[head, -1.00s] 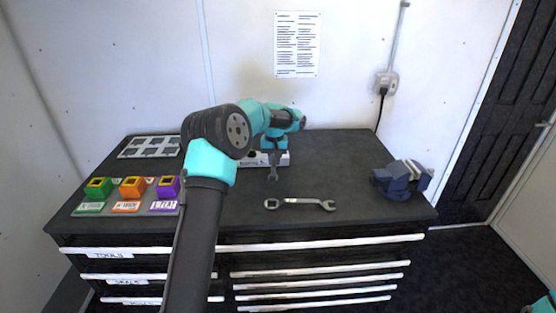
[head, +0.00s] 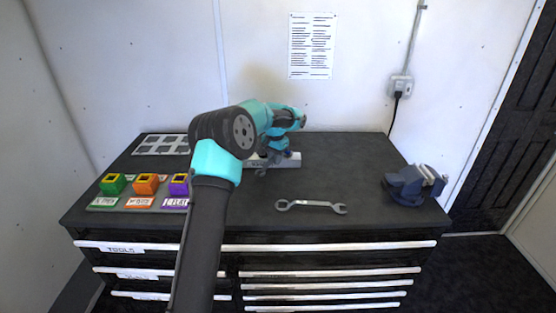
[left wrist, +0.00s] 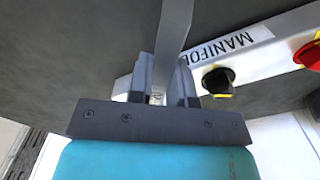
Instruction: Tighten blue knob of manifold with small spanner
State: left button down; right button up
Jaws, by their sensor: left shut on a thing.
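My left gripper (head: 271,155) is over the bench in front of the manifold (head: 291,160). It is shut on the small grey spanner (head: 262,171), whose end points down and to the left in the head view. In the left wrist view, the spanner's shaft (left wrist: 173,35) stands between the fingers (left wrist: 164,88). The pale manifold with its label (left wrist: 228,46) runs just to the right, with a black knob (left wrist: 217,80) and a red knob (left wrist: 309,56) on it. I cannot make out the blue knob; my gripper and arm cover part of the manifold. My right gripper is not in view.
A larger spanner (head: 311,206) lies on the dark bench top (head: 345,170). A blue vise (head: 412,186) stands at the right edge. Green (head: 113,184), orange (head: 146,184) and purple (head: 179,184) holders are at the left, with a grey grid plate (head: 160,144) behind.

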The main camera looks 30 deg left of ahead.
pick_arm(q)
jog(key=shift+w+a+m, duration=0.2)
jog(key=shift+a+m, duration=0.45)
jog(key=shift+m, duration=0.25)
jog(key=shift+w+a+m, duration=0.15)
jog(key=shift+a+m, duration=0.45)
jog(key=shift+m, duration=0.3)
jog(key=shift+r, duration=0.1)
jog(key=shift+d, duration=0.15)
jog(key=shift+s+d+n, duration=0.2)
jog(key=shift+d+n, duration=0.25)
jog(key=shift+n, duration=0.35)
jog(key=shift+r, duration=2.9)
jog(key=shift+s+d, duration=0.15)
